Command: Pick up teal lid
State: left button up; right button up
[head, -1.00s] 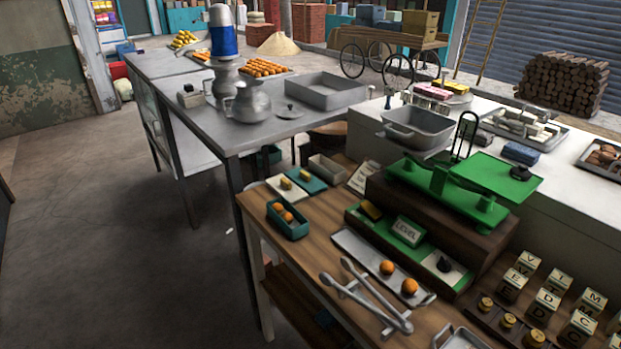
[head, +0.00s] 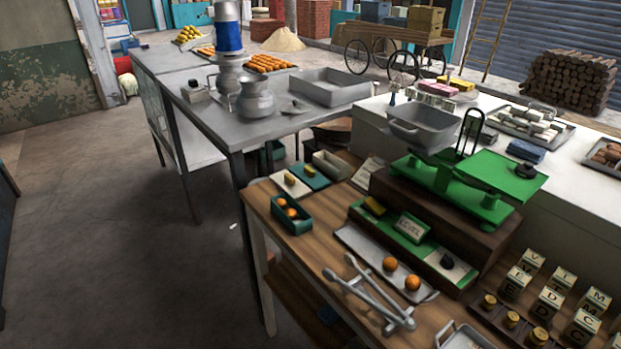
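A flat teal piece (head: 311,176), which may be the teal lid, lies near the back left corner of the wooden table (head: 345,258). I cannot tell for sure which teal piece is the lid. Neither of my grippers shows in the head view.
A green balance scale (head: 466,183) stands on a brown block at the right. A grey tray (head: 356,240) and metal tongs (head: 368,295) lie at the table's front. A metal table (head: 205,125) with pots stands behind. Floor at left is clear.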

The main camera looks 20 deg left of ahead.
aim_at(312, 179)
jog(key=i+j+z, duration=0.15)
jog(key=j, duration=0.25)
jog(key=i+j+z, duration=0.15)
jog(key=j, duration=0.2)
jog(key=j+z, duration=0.15)
jog(key=j, duration=0.25)
jog(key=i+j+z, duration=0.15)
jog(key=j, duration=0.25)
